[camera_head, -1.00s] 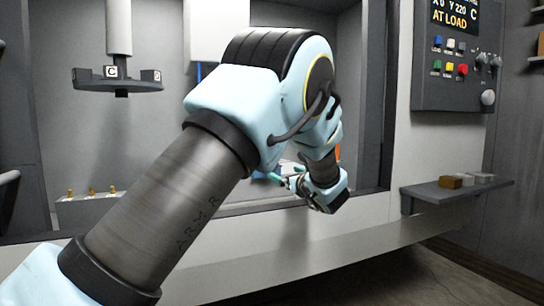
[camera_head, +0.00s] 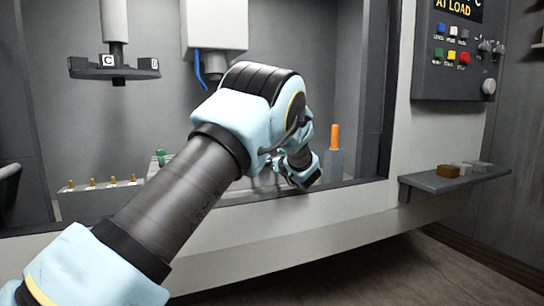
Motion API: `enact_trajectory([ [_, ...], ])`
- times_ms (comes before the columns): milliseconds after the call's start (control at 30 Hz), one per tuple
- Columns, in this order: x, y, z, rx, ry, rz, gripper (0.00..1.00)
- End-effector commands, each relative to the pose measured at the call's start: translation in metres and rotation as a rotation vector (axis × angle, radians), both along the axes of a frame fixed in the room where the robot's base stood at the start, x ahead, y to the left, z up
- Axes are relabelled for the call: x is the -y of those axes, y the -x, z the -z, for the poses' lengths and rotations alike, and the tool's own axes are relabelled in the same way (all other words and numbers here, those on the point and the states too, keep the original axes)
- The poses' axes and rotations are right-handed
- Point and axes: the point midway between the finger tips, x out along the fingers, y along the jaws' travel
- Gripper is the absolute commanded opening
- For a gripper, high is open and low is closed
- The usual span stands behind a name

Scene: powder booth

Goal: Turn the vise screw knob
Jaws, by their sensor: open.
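My arm reaches from the lower left into the open booth of the machine. My gripper (camera_head: 281,177) is at the end of the arm, low in the booth opening near its front sill. Its fingers are small and partly hidden by my wrist, and nothing shows held in them. I cannot clearly make out the vise or its screw knob; my arm covers the middle of the booth floor. A small green piece (camera_head: 161,157) shows just left of my forearm, and I cannot tell whether it belongs to the vise.
An orange rod (camera_head: 334,137) stands on a grey block right of my wrist. A tool carousel (camera_head: 113,70) and a spindle housing (camera_head: 216,25) hang above. Brass-tipped pegs (camera_head: 92,184) line a grey rack at left. A control panel (camera_head: 458,55) and a shelf (camera_head: 450,184) are at right.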

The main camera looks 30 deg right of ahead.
Motion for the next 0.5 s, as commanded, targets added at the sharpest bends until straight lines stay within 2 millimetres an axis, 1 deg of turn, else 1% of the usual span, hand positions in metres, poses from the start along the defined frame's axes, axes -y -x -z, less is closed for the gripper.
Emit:
enact_trajectory([
  [67, 0.0, 0.0002, 0.0001, 0.0, 0.0, 0.0, 0.99],
  [100, 0.0001, 0.0002, 0.0, 0.0, 0.0, 0.0, 0.96],
  [500, -0.0001, 0.0004, -0.0001, 0.0, 0.001, 0.0, 0.52],
])
